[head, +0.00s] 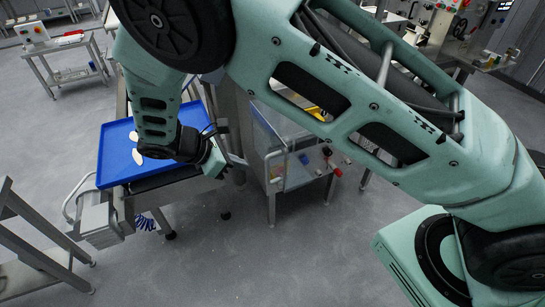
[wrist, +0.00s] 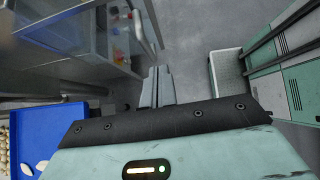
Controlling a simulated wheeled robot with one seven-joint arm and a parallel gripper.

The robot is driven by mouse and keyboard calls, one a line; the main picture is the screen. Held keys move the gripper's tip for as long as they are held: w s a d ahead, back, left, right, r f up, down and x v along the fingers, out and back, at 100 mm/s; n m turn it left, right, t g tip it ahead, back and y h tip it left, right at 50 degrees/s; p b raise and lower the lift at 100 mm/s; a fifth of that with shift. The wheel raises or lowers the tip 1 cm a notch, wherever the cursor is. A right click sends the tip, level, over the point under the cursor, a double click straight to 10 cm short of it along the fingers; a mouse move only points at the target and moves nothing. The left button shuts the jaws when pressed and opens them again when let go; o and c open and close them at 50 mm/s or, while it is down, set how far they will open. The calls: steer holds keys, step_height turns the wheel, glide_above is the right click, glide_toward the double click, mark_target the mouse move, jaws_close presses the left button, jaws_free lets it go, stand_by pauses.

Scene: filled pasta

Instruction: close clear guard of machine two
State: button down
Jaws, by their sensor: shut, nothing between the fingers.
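A steel machine with a clear panel (head: 268,128), which looks like the guard, stands right of my gripper in the head view. The clear panel (wrist: 65,45) also fills the upper left of the wrist view, with a pale bar handle (wrist: 147,38) at its right side. I cannot tell how far the guard stands open. My gripper (head: 238,161) is shut and empty, its fingers pointing toward the machine front. In the wrist view the fingers (wrist: 158,86) lie together just below the handle; contact cannot be told. My arm hides much of the machine's top.
A blue tray (head: 112,168) with pale pasta pieces lies under my wrist on a steel stand. Coloured knobs (head: 328,160) sit on the machine's right side. A steel frame (head: 40,235) stands at lower left, a small table (head: 65,50) behind. The floor in front is clear.

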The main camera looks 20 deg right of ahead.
steer(key=p, duration=0.4)
glide_toward(286, 170)
step_height(286, 170, down, 4)
steer(key=shift+w+d+f+p, duration=0.1)
steer(key=shift+d+p, duration=0.55)
steer(key=shift+d, duration=0.4)
steer(key=shift+w+d+f+p, duration=0.1)
steer(key=shift+d+p, duration=0.55)
steer(key=shift+d, duration=0.4)
